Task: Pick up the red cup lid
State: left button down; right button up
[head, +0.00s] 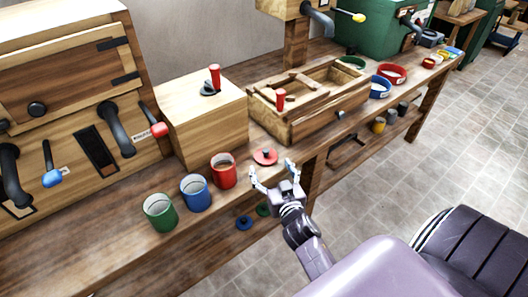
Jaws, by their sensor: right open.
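The red cup lid (265,156), a flat disc with a dark knob, lies on the wooden bench near its front edge. My right gripper (271,171) is open and empty, just on the near side of the lid, with its fingers pointing toward it. A gap seems to remain between fingers and lid, though the exact height is hard to tell. The red cup (223,171) stands open just left of the lid. My left gripper is not in view.
A blue cup (195,193) and a green cup (160,212) stand left of the red one. A wooden box with a red-handled crank (204,120) and an open wooden tray (345,99) stand behind. Blue (244,223) and green (263,210) lids show below the bench edge.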

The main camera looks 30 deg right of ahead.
aim_at(267, 155)
jog(key=w, duration=0.2)
jog(key=w+d, duration=0.1)
jog(key=w+d+p, duration=0.1)
jog(key=w, duration=0.1)
jog(key=shift+w+r, duration=0.1)
jog(key=shift+w, duration=0.25)
jog(key=shift+w+d, duration=0.25)
jog(key=shift+w, duration=0.25)
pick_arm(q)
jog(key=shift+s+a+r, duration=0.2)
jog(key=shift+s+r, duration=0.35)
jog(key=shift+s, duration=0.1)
pick_arm(e)
jog(key=shift+c, duration=0.3)
jog(key=c, duration=1.2)
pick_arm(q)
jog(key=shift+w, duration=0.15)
pick_arm(e)
jog(key=shift+o, duration=0.2)
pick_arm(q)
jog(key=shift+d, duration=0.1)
